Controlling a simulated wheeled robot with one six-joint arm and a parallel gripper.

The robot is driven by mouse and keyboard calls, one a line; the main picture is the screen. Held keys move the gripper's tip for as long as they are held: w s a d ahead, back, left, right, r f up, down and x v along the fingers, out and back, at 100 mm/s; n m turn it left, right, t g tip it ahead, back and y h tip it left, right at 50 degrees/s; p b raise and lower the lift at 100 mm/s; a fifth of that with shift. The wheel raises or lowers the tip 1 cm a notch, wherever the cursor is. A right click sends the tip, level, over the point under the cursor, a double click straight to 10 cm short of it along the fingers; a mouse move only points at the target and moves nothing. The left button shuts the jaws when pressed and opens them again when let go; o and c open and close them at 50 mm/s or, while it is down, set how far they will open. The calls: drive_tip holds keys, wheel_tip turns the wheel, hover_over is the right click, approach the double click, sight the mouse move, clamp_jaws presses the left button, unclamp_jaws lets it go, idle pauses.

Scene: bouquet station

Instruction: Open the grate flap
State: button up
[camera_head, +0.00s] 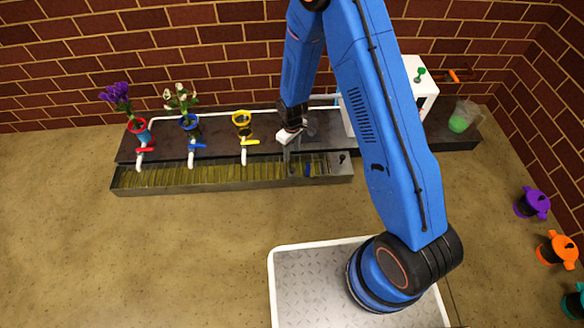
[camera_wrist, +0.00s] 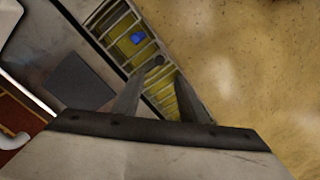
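The grate (camera_head: 220,174) is a row of metal bars over a long grey trough with a yellowish inside, along the front of the dark shelf. Its right part also shows in the wrist view (camera_wrist: 120,28), with a small blue thing (camera_wrist: 137,38) among the bars. The bars appear to lie flat; I cannot make out the flap's edges. A small dark round knob (camera_wrist: 154,62) sits at the grate just beyond my fingertips. My gripper (camera_head: 290,168) points down over the trough's right part. In the wrist view its fingers (camera_wrist: 158,80) are apart with nothing visible between them.
Red (camera_head: 144,150), blue (camera_head: 197,146) and yellow (camera_head: 250,142) taps overhang the trough's rear edge. A white stand (camera_head: 420,75) and a jug with green contents (camera_head: 461,118) are at right. Open floor lies in front.

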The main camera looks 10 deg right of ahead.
sight(292, 169)
wheel_tip(292, 169, down, 13)
drive_tip(key=shift+r, duration=0.1)
idle(0.5)
drive_tip(key=shift+c, duration=0.5)
clamp_jaws()
